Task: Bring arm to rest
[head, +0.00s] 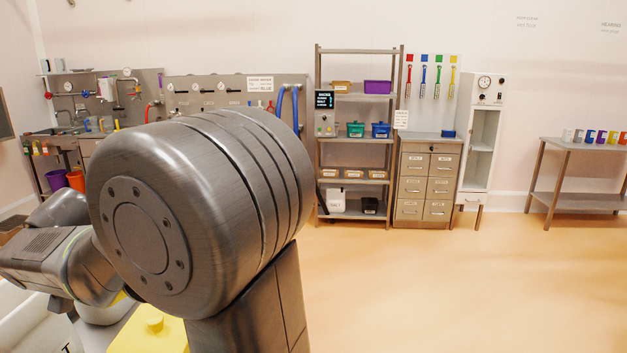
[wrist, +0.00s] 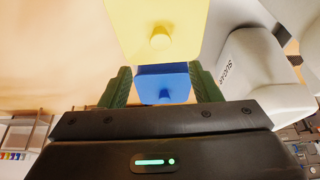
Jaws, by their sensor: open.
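My gripper (wrist: 163,76) shows in the wrist view with its two green-padded fingers spread apart, so it is open. A blue object with a small knob (wrist: 164,88) shows in the gap between the fingers; I cannot tell how far it is from them. A yellow object with a round knob (wrist: 150,32) lies just past the blue one in the picture. A yellow knobbed object also shows at the bottom of the head view (head: 150,336), partly behind my arm. My bent arm fills the left middle of the head view, and my gripper cannot be made out there.
White containers with lettering (wrist: 245,75) stand at the right of the wrist view. In the head view, a metal shelf rack (head: 357,104), a drawer cabinet (head: 427,180) and a side table (head: 585,146) stand along the back wall. The floor (head: 450,290) at the right is clear.

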